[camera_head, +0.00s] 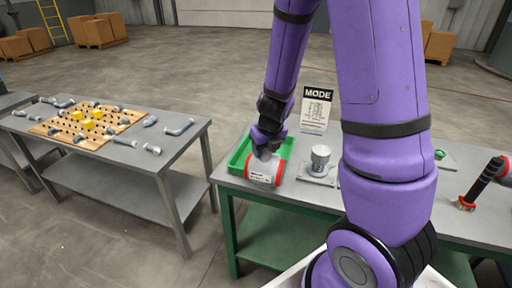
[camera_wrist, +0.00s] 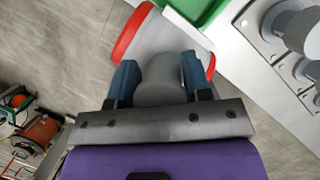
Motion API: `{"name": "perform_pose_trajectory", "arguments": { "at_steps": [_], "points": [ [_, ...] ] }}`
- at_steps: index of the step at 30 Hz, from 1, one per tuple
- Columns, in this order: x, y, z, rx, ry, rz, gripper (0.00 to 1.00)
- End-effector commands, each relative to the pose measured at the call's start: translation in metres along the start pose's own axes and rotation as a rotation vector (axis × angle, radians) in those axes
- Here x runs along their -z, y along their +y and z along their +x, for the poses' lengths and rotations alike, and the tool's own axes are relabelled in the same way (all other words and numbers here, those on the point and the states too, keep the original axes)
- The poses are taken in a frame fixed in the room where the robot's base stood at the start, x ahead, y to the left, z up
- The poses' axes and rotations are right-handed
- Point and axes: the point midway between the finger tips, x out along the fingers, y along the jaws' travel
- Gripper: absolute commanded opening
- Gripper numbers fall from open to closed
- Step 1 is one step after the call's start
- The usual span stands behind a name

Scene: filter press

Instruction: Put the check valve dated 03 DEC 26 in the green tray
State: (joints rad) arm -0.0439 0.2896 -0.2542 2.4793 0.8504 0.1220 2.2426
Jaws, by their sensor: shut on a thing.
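My gripper (camera_head: 265,148) is shut on a check valve (camera_head: 263,170), a light grey cylinder with red end rings and a label with dark print. The print is too small to read a date. In the wrist view, the fingers (camera_wrist: 160,82) grip a grey stub on the side of the valve (camera_wrist: 165,38), and the red rings show at both its ends. The green tray (camera_head: 238,158) lies on the table behind the valve. Its edge also shows at the top of the wrist view (camera_wrist: 200,8). The valve is in front of the tray's near part, partly hiding it; I cannot tell whether they touch.
A grey metal fitting (camera_head: 320,160) on a plate stands right of the tray, before a sign reading MODE (camera_head: 316,108). A black-handled brush (camera_head: 482,183) is farther right. A second table (camera_head: 165,145) at left holds a pegboard with several fittings. Floor shows between the tables.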

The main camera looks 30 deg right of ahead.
Motion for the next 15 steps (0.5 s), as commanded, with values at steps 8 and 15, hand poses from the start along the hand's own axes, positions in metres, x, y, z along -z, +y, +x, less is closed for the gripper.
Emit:
{"name": "perform_pose_trajectory", "arguments": {
  "at_steps": [8,15],
  "points": [
    [-0.043,-0.021,0.018,0.002,-0.001,0.002,0.18],
    [-0.087,-0.041,0.037,0.002,-0.001,0.001,0.18]
  ]
}}
